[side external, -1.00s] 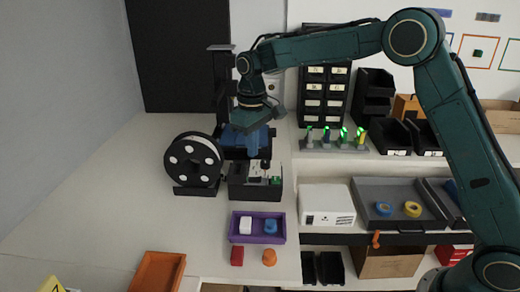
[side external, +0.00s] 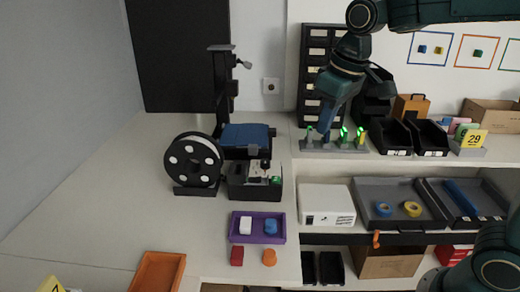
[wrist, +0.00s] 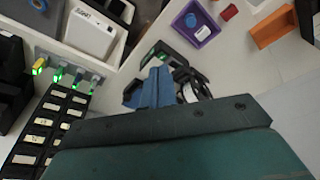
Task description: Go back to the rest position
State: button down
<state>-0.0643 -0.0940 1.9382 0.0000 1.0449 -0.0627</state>
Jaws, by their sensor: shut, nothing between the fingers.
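My gripper (side external: 326,130) is in front of the dark drawer cabinet in the side view, just above the small rack with green lights (side external: 335,146). Its fingers point down and are shut, with nothing held. In the wrist view, the blue fingers (wrist: 158,86) lie close together, and the dark gripper body fills the lower part. The upper arm reaches in from the top right. From the side view I cannot tell whether the fingertips touch the rack.
The printer with its blue bed (side external: 246,136) and black-and-white spool (side external: 194,161) stands left of the gripper. A purple tray (side external: 258,239) holds a white and a blue piece. Black bins (side external: 390,137) stand right.

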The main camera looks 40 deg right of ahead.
jog(key=s+d+f+m+t, duration=0.1)
jog(key=s+d+f+t, duration=0.1)
jog(key=s, duration=1.5)
jog(key=shift+s+d+f+t, duration=0.15)
jog(key=shift+s+f+t, duration=0.2)
jog(key=shift+f, duration=0.3)
jog(key=shift+w, duration=0.15)
